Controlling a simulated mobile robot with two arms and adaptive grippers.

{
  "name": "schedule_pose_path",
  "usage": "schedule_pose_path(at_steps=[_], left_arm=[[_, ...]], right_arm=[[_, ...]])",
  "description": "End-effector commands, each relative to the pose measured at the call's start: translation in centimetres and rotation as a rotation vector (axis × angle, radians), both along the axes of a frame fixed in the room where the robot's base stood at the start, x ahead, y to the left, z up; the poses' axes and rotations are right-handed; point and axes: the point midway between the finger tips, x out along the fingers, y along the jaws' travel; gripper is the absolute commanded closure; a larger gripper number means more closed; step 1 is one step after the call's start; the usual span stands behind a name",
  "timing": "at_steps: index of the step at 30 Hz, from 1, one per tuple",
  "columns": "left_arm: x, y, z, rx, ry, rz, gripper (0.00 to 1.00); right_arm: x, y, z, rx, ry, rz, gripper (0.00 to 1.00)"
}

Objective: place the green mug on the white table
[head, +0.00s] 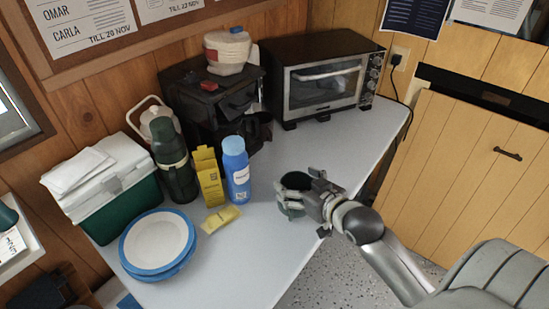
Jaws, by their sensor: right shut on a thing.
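The green mug (295,180) is dark green and shows as a round rim with a dark inside. My right gripper (294,198), coming in from the right, is shut on it and hides much of its side. The mug is over the right part of the white table (262,240), near its front edge. I cannot tell whether its base touches the tabletop. My left gripper is out of view.
Blue-rimmed plates (158,247), a green cooler box (127,207), a dark flask (174,165), a yellow carton (209,177), a blue bottle (236,170) and a yellow packet (220,219) stand left. A toaster oven (325,85) and coffee machine (205,105) are behind. The front middle is clear.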

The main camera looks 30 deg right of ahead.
Motion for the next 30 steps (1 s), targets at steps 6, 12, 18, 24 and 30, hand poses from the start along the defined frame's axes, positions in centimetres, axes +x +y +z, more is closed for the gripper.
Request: schedule_pose_path(at_steps=[6,12,18,24,30], left_arm=[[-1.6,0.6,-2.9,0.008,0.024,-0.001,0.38],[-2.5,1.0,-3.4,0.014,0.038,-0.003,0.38],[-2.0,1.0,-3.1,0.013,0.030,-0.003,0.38],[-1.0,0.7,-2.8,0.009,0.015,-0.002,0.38],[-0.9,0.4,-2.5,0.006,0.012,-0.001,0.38]], right_arm=[[2.3,-6.8,0.9,-0.006,-0.007,-0.020,0.69],[3.0,-8.9,2.1,0.001,-0.005,-0.030,0.69],[5.0,-8.3,2.5,0.005,-0.008,-0.031,0.69],[8.1,-7.0,2.5,0.004,-0.007,-0.031,0.69],[11.5,-5.5,2.5,0.005,-0.006,-0.030,0.69]])
